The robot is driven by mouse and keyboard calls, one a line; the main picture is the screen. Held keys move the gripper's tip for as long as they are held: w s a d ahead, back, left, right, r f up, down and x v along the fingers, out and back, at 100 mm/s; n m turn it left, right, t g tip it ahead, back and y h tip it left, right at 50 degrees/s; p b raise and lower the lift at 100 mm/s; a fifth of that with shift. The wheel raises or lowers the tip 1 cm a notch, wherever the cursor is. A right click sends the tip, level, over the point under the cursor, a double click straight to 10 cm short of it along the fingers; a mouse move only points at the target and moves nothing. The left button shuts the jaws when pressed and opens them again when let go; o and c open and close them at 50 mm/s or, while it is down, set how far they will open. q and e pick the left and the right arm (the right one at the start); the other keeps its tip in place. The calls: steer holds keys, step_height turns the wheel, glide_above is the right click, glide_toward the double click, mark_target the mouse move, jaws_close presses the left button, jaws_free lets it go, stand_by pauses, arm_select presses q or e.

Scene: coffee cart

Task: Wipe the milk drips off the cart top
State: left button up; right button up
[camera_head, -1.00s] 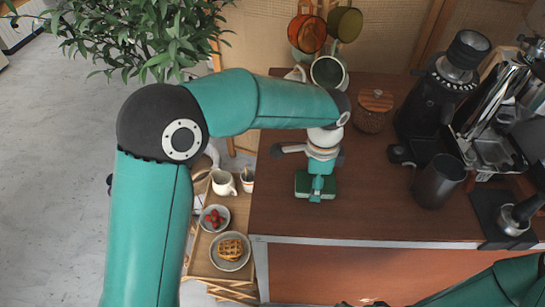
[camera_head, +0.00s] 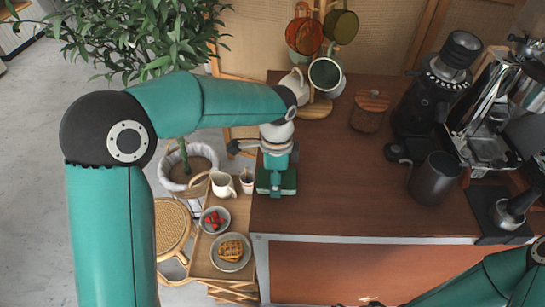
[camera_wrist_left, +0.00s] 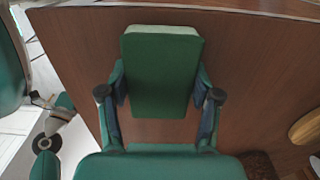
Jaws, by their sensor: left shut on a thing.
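My left gripper (camera_head: 277,165) is shut on a green block-shaped sponge (camera_head: 277,184) near the left edge of the brown cart top (camera_head: 350,200). The left wrist view shows the sponge (camera_wrist_left: 162,75) between the two fingers, with a paler strip along its far end. In the head view the sponge is low at the cart top and seems to touch it. I see no milk drips on the bare wood; any under the sponge or arm are hidden. Of my right arm, only green links show at the bottom right; its gripper is not clearly seen.
A wooden-lidded jar (camera_head: 369,112), black grinder (camera_head: 436,90), dark cup (camera_head: 436,179) and espresso machine (camera_head: 490,130) stand right and back. A white jug (camera_head: 294,85) is behind my left wrist. A side tray (camera_head: 205,262) holds a waffle plate (camera_head: 231,252). The cart's middle is clear.

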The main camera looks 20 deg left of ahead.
arm_select(q)
step_height(320, 180, up, 4)
steer(key=shift+f+p, duration=0.2)
steer(key=shift+p, duration=0.85)
step_height(320, 180, up, 4)
steer(key=p, duration=0.3)
steer(key=shift+r, duration=0.1)
steer(key=shift+r+p, duration=0.15)
steer(key=shift+p, duration=0.15)
